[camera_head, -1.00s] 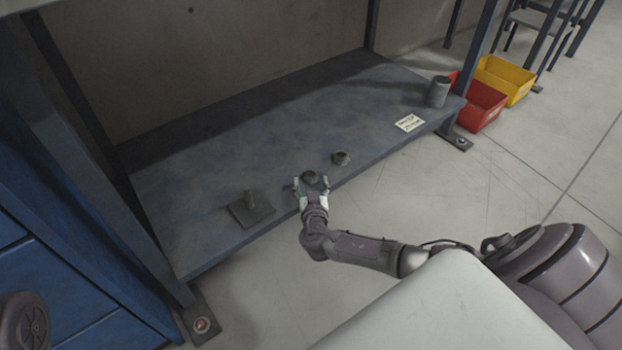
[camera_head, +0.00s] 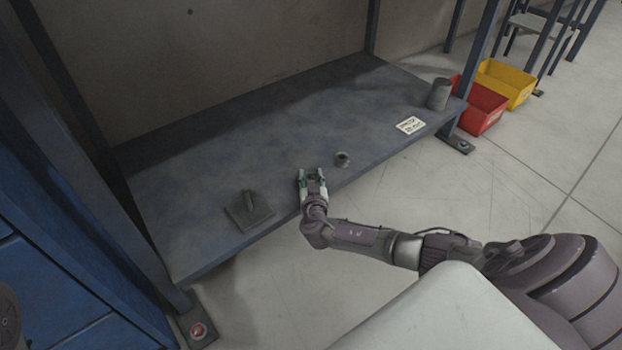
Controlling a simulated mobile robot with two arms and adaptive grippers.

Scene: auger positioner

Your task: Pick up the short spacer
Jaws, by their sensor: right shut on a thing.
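My right gripper (camera_head: 312,178) is over the front edge of the grey-blue shelf (camera_head: 290,130), its two fingers closed around a small dark grey piece, taken to be the short spacer (camera_head: 313,176). The fingers hide most of this piece, and I cannot tell whether it is clear of the shelf. Another small grey ring-like piece (camera_head: 342,159) sits on the shelf, right of the gripper. A taller grey cylinder (camera_head: 439,94) stands upright at the shelf's right end. My left gripper is not in view.
A square plate with an upright peg (camera_head: 249,210) lies left of the gripper. A white label (camera_head: 409,125) is near the front right edge. Blue posts frame the shelf. Red (camera_head: 480,108) and yellow (camera_head: 506,82) bins stand right. The shelf's middle is clear.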

